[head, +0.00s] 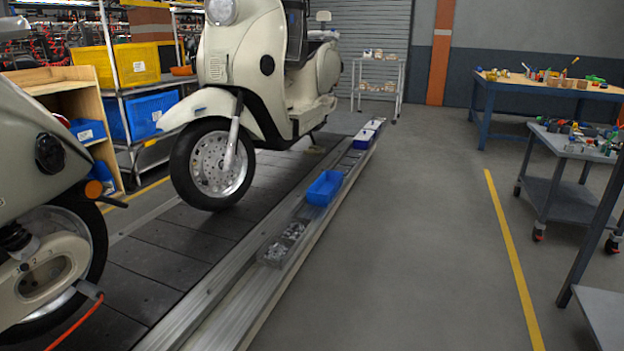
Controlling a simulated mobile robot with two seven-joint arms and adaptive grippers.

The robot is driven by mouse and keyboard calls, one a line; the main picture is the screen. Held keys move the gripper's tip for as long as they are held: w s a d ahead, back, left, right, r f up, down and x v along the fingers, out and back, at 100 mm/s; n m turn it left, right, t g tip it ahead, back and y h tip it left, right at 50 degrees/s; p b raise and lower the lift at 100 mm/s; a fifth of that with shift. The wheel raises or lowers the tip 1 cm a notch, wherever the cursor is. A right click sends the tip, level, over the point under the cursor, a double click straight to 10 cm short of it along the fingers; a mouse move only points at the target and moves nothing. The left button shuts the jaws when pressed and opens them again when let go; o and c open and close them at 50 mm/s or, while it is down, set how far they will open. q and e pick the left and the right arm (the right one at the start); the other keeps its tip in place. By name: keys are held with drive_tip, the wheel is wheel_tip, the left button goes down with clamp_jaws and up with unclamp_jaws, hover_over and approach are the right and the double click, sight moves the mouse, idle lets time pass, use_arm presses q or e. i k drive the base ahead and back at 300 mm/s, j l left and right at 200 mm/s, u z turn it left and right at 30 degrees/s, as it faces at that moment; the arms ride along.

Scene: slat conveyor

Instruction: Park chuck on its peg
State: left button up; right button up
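An orange hose (72,322) rises from the bottom left edge of the head view to a grey fitting (89,290) beside the rear wheel (95,235) of the near scooter. The fitting looks like the chuck; whether it is attached to the wheel or only touching it, I cannot tell. I cannot make out a peg for it. Neither of my grippers is in view.
A cream scooter (255,70) stands farther along the slat conveyor (165,250). A metal rail on its right edge holds a blue bin (324,188) and a grey tray of parts (283,243). Open floor (420,230) lies right of it, before a grey cart (575,145).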

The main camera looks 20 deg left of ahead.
sight(92, 291)
drive_tip(key=i+l+u, duration=0.1)
drive_tip(key=i+u, duration=0.35)
drive_tip(key=i+l+u, duration=0.2)
drive_tip(key=u, duration=0.25)
drive_tip(key=i+l+u, duration=0.3)
drive_tip(key=u, duration=0.15)
drive_tip(key=i+l+u, duration=0.25)
drive_tip(key=l+u, duration=0.2)
drive_tip(key=i+l+u, duration=0.15)
drive_tip(key=l+u, duration=0.6)
drive_tip(key=l, duration=0.2)
drive_tip(key=i+l+u, duration=0.1)
drive_tip(key=l+u, duration=0.25)
drive_tip(key=l, duration=0.2)
